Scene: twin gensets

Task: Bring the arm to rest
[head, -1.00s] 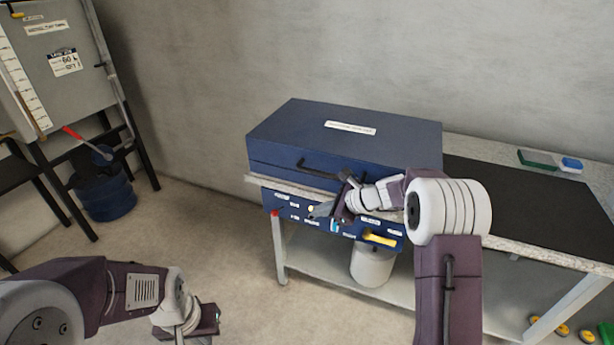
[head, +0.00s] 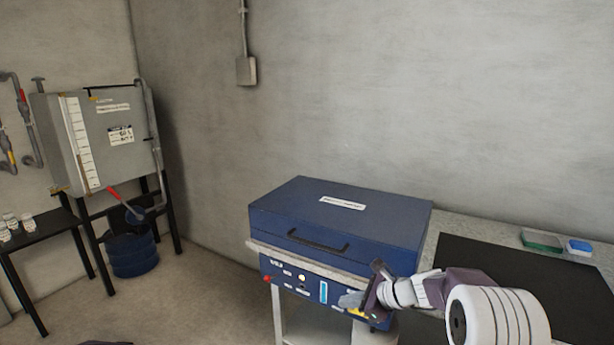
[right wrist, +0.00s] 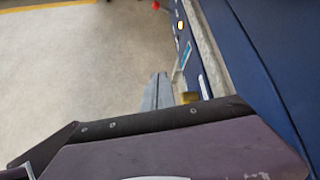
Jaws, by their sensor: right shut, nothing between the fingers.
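My right gripper (head: 352,300) is shut and empty. In the head view it is in front of the blue panel (head: 292,283) under the bench edge, near the panel's lower right part. In the right wrist view its closed fingers (right wrist: 158,93) point away over the floor, beside the panel and a small yellow part (right wrist: 188,97). I cannot tell whether the fingers touch anything. My left gripper is out of the head view; only a dark bit of my left arm may show at the bottom edge.
A grey tank (head: 115,140) and blue bucket (head: 133,254) stand left. Floor between is clear.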

